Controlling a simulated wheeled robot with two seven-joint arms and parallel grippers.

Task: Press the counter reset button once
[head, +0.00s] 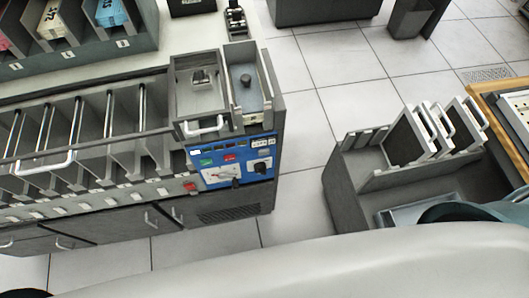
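A blue control panel (270,155) is on the front right of a grey card machine. It carries a small counter-like display (262,143) at its upper right, a red button or lamp (228,157), a green one (206,162), a white dial plate (220,174) and a black knob (262,168). A separate red part (190,186) sits on the machine's front edge, left of the panel. The labels are too small to read, so I cannot tell which control is the counter reset button. Neither of my grippers is in view.
Card pockets with metal rods (75,120) run left of the panel, and an open hopper (245,95) stands above it. A grey cart (345,190) with handled trays stands at right, beside a wooden-edged desk (498,110). Tiled floor (305,200) lies clear between machine and cart.

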